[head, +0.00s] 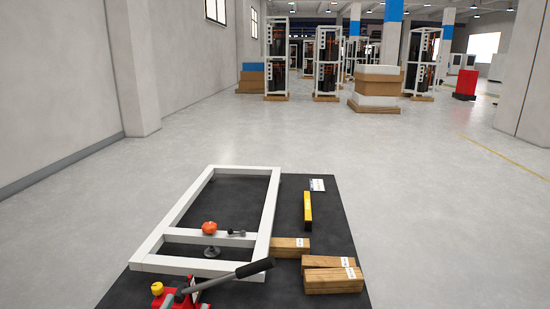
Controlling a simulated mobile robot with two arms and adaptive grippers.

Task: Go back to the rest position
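Neither of my grippers shows in the head view, and no part of my arms can be made out. A black mat or platform top (326,217) lies in front of me at the bottom middle. On it lies a white rectangular frame (267,215) with a crossbar near its front end. An orange-red knob-like part (209,228) and a small dark metal part (236,233) are at the crossbar.
A red tool (187,292) with a long black-gripped lever is at the front, cut by the picture edge. Wooden blocks (333,280) and a yellow level-like bar (308,209) lie right. Stacked boxes (376,90) and white racks (327,62) stand far back. Open floor (430,180) lies between.

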